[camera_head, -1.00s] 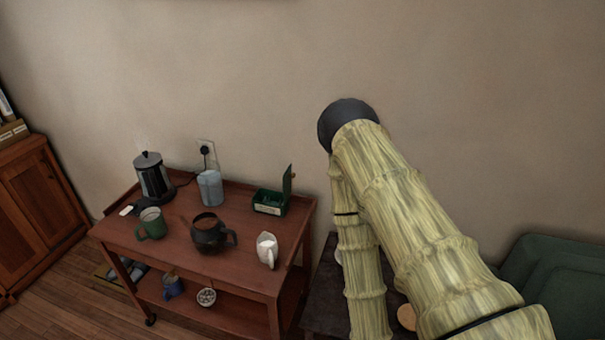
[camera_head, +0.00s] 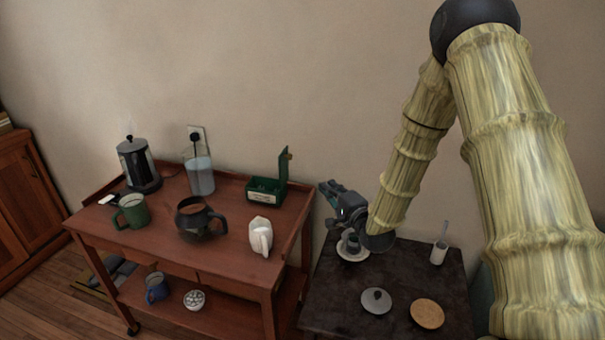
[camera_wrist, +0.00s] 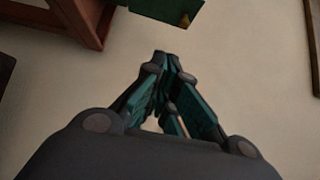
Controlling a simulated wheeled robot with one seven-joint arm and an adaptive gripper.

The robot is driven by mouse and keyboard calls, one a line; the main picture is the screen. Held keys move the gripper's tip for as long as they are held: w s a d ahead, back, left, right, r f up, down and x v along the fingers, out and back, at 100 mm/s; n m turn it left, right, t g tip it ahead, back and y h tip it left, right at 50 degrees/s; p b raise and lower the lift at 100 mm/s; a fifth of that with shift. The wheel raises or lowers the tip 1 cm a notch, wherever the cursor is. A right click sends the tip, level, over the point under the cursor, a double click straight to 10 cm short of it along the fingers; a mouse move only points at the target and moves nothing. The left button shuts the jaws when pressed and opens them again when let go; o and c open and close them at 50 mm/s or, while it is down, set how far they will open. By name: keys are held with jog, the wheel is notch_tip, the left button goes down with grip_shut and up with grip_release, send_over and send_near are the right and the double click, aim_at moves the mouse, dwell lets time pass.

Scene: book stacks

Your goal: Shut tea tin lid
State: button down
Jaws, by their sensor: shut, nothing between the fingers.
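The green tea tin (camera_head: 265,193) stands at the right back of the red-brown wooden cart in the head view. Its lid (camera_head: 283,165) is up, roughly upright on the tin's right side. My gripper (camera_head: 329,187) is to the right of the tin, apart from it, above the dark side table. In the wrist view my gripper (camera_wrist: 167,56) has its fingers together and empty. A green panel, likely the tin's lid (camera_wrist: 165,8), shows at the top edge of the wrist view, beyond the fingertips.
On the cart (camera_head: 235,263) stand a white pitcher (camera_head: 260,236), a dark pot (camera_head: 197,219), a green mug (camera_head: 131,211), a glass jug (camera_head: 200,178) and a kettle (camera_head: 138,165). The dark side table (camera_head: 337,296) holds a grey lid (camera_head: 376,301) and a cork disc (camera_head: 427,313).

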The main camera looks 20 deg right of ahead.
jog(key=w+a+r, duration=0.1)
jog(key=w+a, duration=0.1)
jog(key=w, duration=0.4)
jog(key=w+a+r+p, duration=0.1)
jog(key=w+a+r, duration=0.1)
jog(key=w, duration=0.4)
jog(key=shift+w+a+m+t, duration=0.25)
jog(key=shift+w+m+t, duration=0.05)
jog(key=shift+w+t, duration=0.1)
jog(key=shift+r+p, duration=0.2)
jog(key=shift+p, duration=0.15)
